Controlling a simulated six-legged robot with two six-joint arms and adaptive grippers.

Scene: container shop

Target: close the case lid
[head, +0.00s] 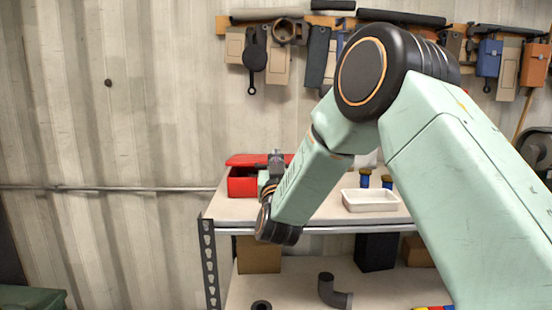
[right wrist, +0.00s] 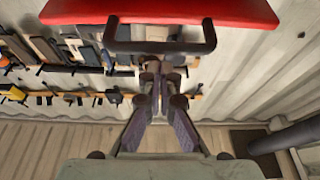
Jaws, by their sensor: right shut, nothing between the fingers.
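The red case (head: 241,185) stands at the left end of the upper shelf in the head view. Its red lid (head: 245,159) shows above the body with a dark gap between them; my right arm hides its right part. My right gripper (head: 276,156) is at the case, in front of the lid. In the right wrist view the gripper (right wrist: 155,75) is shut and empty. A red panel of the case (right wrist: 160,11) with a dark bar handle (right wrist: 160,46) spans the top, just beyond the fingertips. I cannot tell whether they touch. My left gripper is out of view.
A white tray (head: 370,207) and blue-and-brown jars (head: 365,179) stand right of my forearm on the shelf (head: 330,213). The lower shelf holds boxes and a dark pipe elbow (head: 331,291). Tools hang on the corrugated wall. The space left of the shelf is clear.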

